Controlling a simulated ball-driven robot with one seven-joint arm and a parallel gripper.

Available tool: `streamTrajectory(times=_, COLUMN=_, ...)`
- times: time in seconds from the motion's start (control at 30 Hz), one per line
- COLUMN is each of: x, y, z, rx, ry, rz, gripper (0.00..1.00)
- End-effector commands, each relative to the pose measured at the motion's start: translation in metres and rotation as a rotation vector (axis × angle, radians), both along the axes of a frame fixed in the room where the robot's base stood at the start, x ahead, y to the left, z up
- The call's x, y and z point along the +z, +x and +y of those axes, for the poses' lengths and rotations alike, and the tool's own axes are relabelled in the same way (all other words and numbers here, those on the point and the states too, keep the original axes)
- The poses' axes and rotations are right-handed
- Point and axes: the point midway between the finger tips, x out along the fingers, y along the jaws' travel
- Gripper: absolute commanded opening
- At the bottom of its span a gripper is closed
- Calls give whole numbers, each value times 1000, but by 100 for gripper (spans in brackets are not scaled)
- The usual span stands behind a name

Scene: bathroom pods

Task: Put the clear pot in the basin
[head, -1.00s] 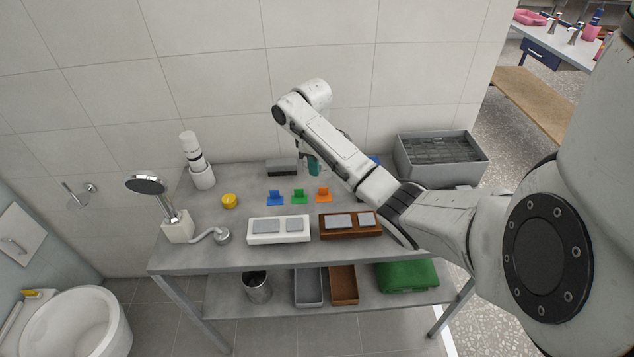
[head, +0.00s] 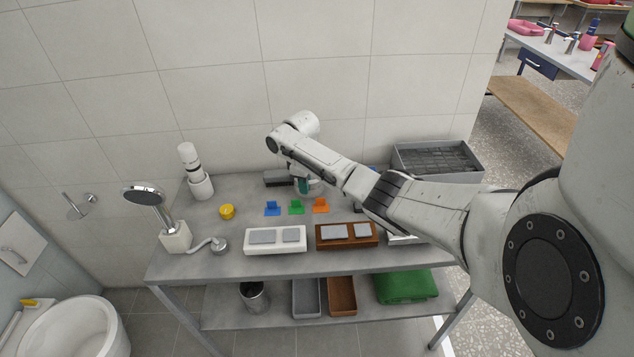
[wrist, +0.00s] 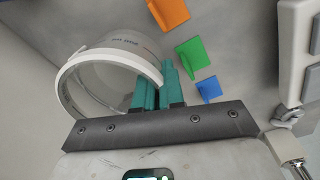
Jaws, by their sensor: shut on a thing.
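The clear pot (wrist: 120,44) is a round see-through vessel with a pale rim, at the left of the wrist view. In the head view it (head: 317,187) shows only faintly, mostly behind my arm near the back of the grey table. My gripper (wrist: 162,84) has teal fingers shut on the pot's rim at its wall. In the head view the fingers (head: 303,186) are low over the tabletop. I cannot tell whether the pot touches the table. No thing in view is clearly the basin.
A grey tub (head: 478,170) with dark slats stands at the table's back right. Blue (head: 272,209), green (head: 296,207) and orange (head: 320,205) clips lie in front of the pot. White (head: 275,250) and brown (head: 346,243) trays line the front. A shower head (head: 144,195) stands left.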

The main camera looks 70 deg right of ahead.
Motion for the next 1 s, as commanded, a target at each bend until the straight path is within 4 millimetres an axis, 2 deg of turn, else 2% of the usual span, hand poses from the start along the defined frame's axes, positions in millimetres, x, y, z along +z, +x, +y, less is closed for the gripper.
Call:
streamTrajectory(times=0.6, x=-11, y=0, z=0, rx=0, ry=-2, rz=-2, gripper=0)
streamTrajectory(times=0.63, x=-11, y=0, z=0, rx=-1, ry=-1, rz=-1, gripper=10)
streamTrajectory(times=0.87, x=-11, y=0, z=0, rx=-1, ry=-1, rz=-1, gripper=32)
streamTrajectory(times=1.0, x=-11, y=0, z=0, rx=-1, ry=-1, rz=-1, gripper=34)
